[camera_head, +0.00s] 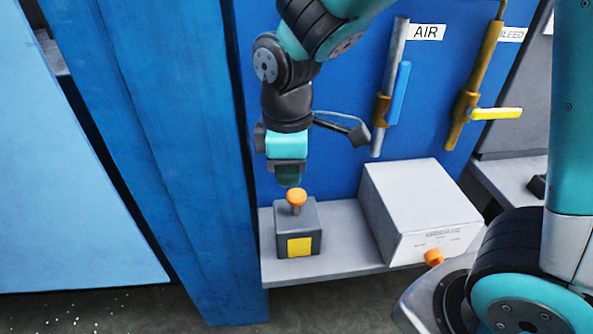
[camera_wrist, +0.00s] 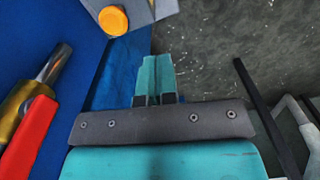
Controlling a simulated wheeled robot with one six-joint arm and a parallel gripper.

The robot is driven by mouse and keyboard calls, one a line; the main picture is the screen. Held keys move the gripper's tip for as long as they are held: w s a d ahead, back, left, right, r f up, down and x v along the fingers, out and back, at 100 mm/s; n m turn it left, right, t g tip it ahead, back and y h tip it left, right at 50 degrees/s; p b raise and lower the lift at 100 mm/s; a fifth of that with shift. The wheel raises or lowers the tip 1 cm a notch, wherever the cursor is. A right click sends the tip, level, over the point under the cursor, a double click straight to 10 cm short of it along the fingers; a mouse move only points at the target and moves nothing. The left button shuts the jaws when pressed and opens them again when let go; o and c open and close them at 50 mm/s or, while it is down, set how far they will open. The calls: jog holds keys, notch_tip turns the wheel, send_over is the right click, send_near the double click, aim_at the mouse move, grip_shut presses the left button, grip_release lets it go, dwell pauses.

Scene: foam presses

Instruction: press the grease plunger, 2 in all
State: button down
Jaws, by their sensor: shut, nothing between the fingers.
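The grease plunger is an orange round-headed knob (camera_head: 296,196) on a short stem. It stands on top of a small dark grey box (camera_head: 311,240) with a yellow square on its front. My gripper (camera_head: 289,182) is shut and empty, pointing down just above the knob, with a small gap seeming to remain between them. In the wrist view, the shut fingertips (camera_wrist: 156,60) lie to the lower right of the orange knob (camera_wrist: 113,20).
A light grey box (camera_head: 420,205) with an orange dial stands right of the plunger on the same grey shelf (camera_head: 335,222). Valves with a blue handle (camera_head: 399,92) and a yellow handle (camera_head: 497,113) are on the blue panel behind. A red handle (camera_wrist: 25,140) shows in the wrist view.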

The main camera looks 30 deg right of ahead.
aim_at(294, 193)
jog(key=w+d+f+n+h+p, duration=0.1)
jog(key=w+n+h+p, duration=0.2)
jog(key=w, duration=0.3)
jog(key=shift+f+n, duration=0.3)
jog(key=shift+n, duration=0.2)
jog(key=b+x, duration=0.7)
jog(key=shift+s, duration=0.15)
